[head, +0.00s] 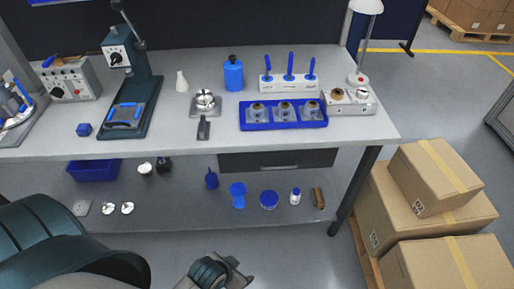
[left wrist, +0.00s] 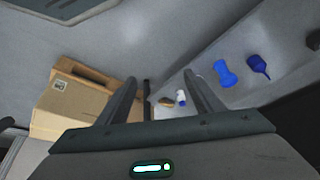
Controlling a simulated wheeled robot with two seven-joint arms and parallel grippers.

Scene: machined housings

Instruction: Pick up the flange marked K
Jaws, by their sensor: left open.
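Three grey square-based machined parts with round tops, which look like flanges, sit in a row in a blue tray (head: 284,126) on the bench: a left one (head: 257,114), a middle one (head: 284,113) and a right one (head: 310,110). A shiny round part on a square plate (head: 205,101) stands to their left. No letter K is readable on any of them. My left gripper (head: 232,270) is low at the bottom of the head view, in front of the bench and apart from these parts. In the left wrist view its fingers (left wrist: 162,88) are spread and empty. My right gripper is not visible.
The lower shelf holds a blue bin (head: 94,170) and small items. Cardboard boxes (head: 430,200) are stacked right.

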